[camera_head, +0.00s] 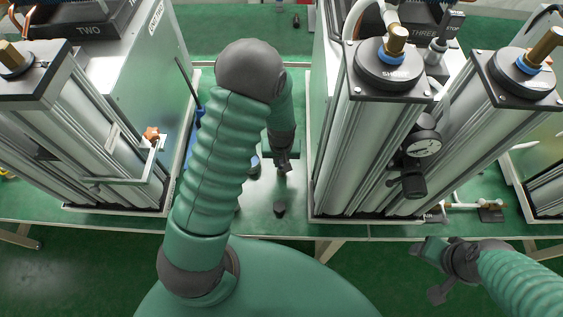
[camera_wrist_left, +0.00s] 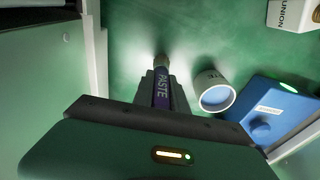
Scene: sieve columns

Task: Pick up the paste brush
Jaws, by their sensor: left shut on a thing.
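The paste brush (camera_wrist_left: 161,90) shows in the left wrist view, with a purple handle lettered PASTE and a tan end pointing away from me. My left gripper (camera_wrist_left: 160,88) is shut on its handle. In the head view the left gripper (camera_head: 283,167) points down over the green table between the column units; the brush is too small to make out there. I cannot tell whether the brush touches the table. My right gripper (camera_head: 432,270) is at the lower right, in front of the table edge, with its fingers apart and empty.
Beside the brush in the left wrist view are a white pot (camera_wrist_left: 214,92) with a blue inside, a blue box (camera_wrist_left: 275,108) and a white UNION box (camera_wrist_left: 293,14). Tall metal columns (camera_head: 370,140) flank my left arm. A small dark object (camera_head: 279,208) stands on the table.

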